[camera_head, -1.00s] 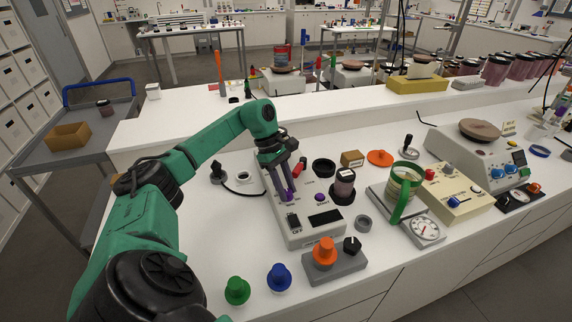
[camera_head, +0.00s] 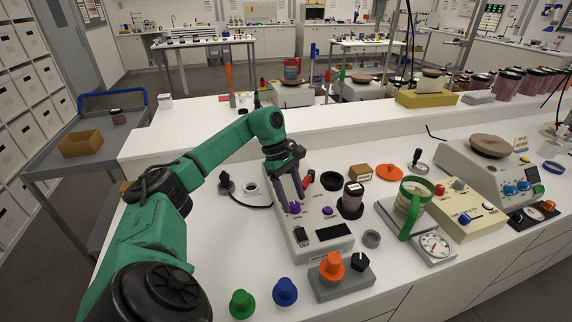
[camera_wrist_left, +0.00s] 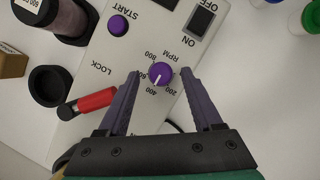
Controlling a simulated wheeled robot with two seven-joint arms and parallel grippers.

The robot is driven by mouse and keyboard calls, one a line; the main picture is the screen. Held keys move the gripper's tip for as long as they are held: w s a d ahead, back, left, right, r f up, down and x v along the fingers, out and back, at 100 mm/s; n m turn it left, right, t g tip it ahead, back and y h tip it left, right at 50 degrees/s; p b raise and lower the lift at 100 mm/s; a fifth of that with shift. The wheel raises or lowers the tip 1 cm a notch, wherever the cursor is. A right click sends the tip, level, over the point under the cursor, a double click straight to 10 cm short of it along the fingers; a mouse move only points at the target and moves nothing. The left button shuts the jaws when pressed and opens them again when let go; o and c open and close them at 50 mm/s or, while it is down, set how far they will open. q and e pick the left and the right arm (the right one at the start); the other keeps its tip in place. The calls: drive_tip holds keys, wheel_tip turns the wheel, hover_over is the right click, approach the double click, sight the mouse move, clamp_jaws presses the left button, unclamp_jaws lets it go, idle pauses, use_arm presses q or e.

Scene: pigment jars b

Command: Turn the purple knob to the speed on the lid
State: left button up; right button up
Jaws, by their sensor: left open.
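The purple knob (camera_wrist_left: 160,73) sits on a white panel in the left wrist view, ringed by 200, 400, 600, 800 and RPM. Its white mark points near 400. My left gripper (camera_head: 291,199) is open, with one finger on each side of the knob and visible gaps to it. In the head view the fingers partly hide the knob (camera_head: 295,208) on the white device (camera_head: 318,248). A jar with a dark lid (camera_head: 353,187) stands at the device's right side. Its lid label is cut off in the wrist view and too small to read in the head view.
A purple START button (camera_wrist_left: 118,25), an ON/OFF switch (camera_wrist_left: 201,20) and a red LOCK lever (camera_wrist_left: 90,103) surround the knob.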

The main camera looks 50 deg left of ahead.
use_arm(q)
drive_tip(key=p+v, duration=0.2)
drive_tip(key=v, duration=1.1)
drive_tip(key=shift+a+r, duration=0.15)
drive_tip(key=shift+r, duration=0.1)
drive_tip(key=shift+s, duration=0.1)
